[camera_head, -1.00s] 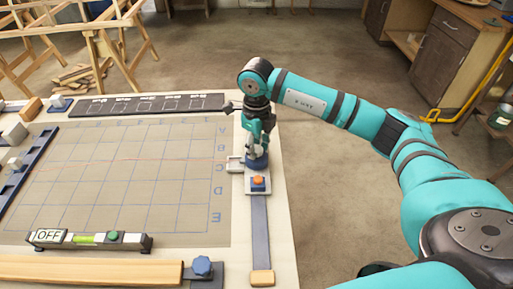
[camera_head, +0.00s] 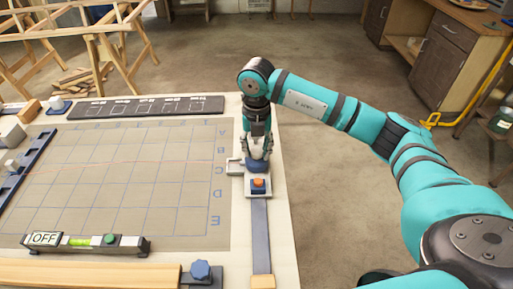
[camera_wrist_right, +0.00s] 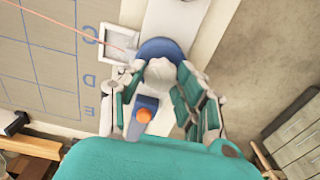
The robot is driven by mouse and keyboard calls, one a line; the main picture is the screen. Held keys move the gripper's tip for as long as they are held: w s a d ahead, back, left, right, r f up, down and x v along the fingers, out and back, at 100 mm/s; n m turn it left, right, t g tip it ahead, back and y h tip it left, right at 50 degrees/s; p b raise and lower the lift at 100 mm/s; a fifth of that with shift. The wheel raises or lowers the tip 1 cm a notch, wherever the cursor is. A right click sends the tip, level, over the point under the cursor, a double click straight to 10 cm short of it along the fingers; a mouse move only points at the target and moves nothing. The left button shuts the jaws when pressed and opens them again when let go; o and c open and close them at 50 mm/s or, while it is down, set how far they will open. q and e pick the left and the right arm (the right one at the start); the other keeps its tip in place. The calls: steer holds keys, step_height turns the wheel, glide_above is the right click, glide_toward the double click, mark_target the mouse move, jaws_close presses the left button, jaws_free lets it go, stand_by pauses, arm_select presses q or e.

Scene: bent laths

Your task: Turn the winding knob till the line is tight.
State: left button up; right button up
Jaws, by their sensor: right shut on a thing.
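The blue winding knob (camera_head: 257,167) sits on a pale mount at the right edge of the gridded board. My right gripper (camera_head: 257,152) points down over it with its fingers closed around it. In the wrist view the knob (camera_wrist_right: 158,48) shows as a round blue rim, partly hidden by the gripper (camera_wrist_right: 160,80). A thin reddish line (camera_wrist_right: 70,22) runs to a small pale frame (camera_wrist_right: 118,42) beside the knob. In the head view the line is very faint, so its tightness is hard to tell. My left gripper is not in view.
An orange button (camera_head: 258,183) sits just in front of the knob. A level-like bar with an OFF sign (camera_head: 45,239) lies on the board's front edge. A second blue knob (camera_head: 201,270) stands at the front. A dark strip (camera_head: 145,107) lies along the back.

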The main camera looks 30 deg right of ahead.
mark_target(257, 150)
steer(key=m, duration=0.4)
steer(key=shift+r+m, duration=0.1)
steer(key=shift+m, duration=0.2)
steer(key=m, duration=0.5)
steer(key=shift+p, duration=0.4)
steer(key=shift+m, duration=0.3)
steer(key=o, duration=1.1)
steer(key=shift+o, duration=0.2)
step_height(257, 150, up, 12)
